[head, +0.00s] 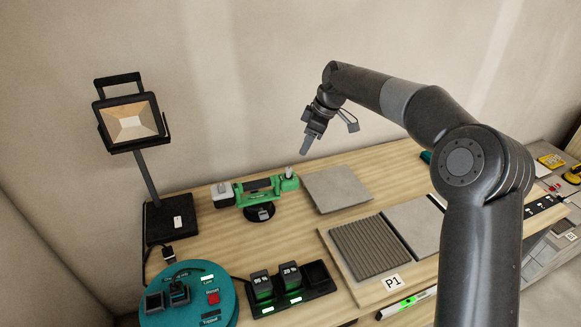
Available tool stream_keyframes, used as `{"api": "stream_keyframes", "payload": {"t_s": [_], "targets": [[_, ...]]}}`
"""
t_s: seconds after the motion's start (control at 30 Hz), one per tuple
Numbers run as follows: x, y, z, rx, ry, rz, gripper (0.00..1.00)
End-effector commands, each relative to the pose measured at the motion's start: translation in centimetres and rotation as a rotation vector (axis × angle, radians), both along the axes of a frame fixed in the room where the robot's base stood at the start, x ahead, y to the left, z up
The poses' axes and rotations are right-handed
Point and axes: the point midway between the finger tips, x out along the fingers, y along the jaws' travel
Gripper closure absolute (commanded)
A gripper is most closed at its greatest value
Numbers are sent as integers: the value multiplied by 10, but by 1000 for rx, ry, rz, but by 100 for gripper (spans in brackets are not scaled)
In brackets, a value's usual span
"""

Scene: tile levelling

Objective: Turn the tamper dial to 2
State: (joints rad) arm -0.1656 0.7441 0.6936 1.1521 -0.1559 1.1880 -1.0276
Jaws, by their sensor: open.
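The tamper appears to be the green and black tool (258,188) lying on the wooden bench, with a black round foot below its middle and a pale grey block at its left end. A small grey knob (289,172) stands at its right end; it may be the dial, but no numbers can be read at this size. My gripper (307,147) is open and empty, pointing down in the air above the right end of the tool. It does not appear to touch anything.
A work lamp (131,121) stands at the back left. A teal round unit (222,312) and a charger with batteries (319,285) are in front. A grey tile (336,188) lies right of the tool. The board marked P1 (365,295) carries a ridged grey patch (368,248).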

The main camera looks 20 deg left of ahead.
Motion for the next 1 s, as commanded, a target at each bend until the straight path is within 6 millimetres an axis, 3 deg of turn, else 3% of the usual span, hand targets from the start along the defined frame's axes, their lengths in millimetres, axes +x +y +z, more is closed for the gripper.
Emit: {"api": "stream_keyframes", "payload": {"t_s": [0.37, 0.7, 1.0], "targets": [[8, 21, -28, 38, 20, 54, 53], [2, 44, -86, 38, 20, 54, 53], [0, 55, -112, 38, 18, 52, 53]]}}
